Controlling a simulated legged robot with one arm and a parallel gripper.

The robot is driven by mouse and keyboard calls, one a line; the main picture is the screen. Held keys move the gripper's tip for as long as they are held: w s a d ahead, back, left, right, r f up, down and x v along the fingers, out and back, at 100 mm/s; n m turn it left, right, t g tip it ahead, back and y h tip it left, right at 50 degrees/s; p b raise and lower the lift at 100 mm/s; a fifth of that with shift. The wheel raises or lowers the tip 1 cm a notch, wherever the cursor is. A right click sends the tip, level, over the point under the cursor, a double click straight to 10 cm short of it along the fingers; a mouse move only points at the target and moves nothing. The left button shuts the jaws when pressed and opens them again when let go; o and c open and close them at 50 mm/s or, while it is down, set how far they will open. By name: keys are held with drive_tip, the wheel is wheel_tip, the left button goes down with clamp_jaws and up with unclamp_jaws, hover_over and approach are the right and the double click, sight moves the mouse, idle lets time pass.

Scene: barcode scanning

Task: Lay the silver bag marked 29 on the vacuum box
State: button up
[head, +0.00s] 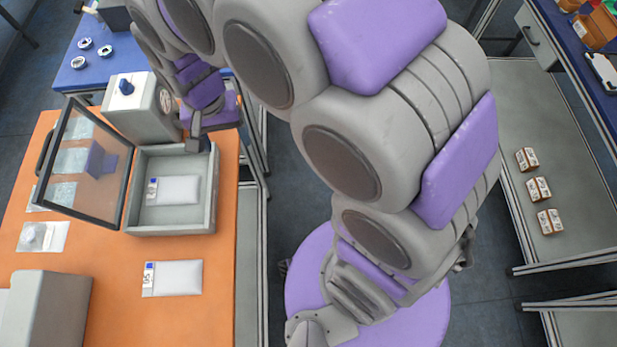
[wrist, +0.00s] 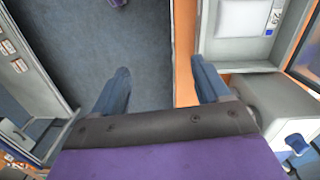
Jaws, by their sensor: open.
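A silver bag (head: 178,190) lies flat inside the open vacuum box (head: 168,231). Its label is small and seems to read 29, but I cannot be sure. The bag also shows at the top of the wrist view (wrist: 238,18), in the box (wrist: 236,50). The box's glass lid (head: 88,165) stands raised on its left. My gripper (wrist: 160,80) is open and empty, its fingers spread above the table edge and floor. In the head view my gripper (head: 194,143) is beside the box's back right corner, apart from the bag.
Another silver bag (head: 172,278), marked 05, lies on the orange table (head: 115,325) in front of the box. A grey machine (head: 142,108) stands behind the box. Clear bags lie left of it. Small boxes (head: 538,189) sit on the right shelf.

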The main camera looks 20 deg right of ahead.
drive_tip(key=s+d+r+n, duration=0.1)
drive_tip(key=s+d+r, duration=0.1)
drive_tip(key=s+d, duration=0.7)
drive_tip(key=s+d+r+n+g, duration=0.1)
drive_tip(key=s+d+r, duration=0.1)
drive_tip(key=s+d, duration=0.6)
drive_tip(key=s, duration=0.3)
drive_tip(key=shift+d, duration=0.4)
drive_tip(key=shift+r, duration=0.1)
drive_tip(key=shift+c, duration=0.2)
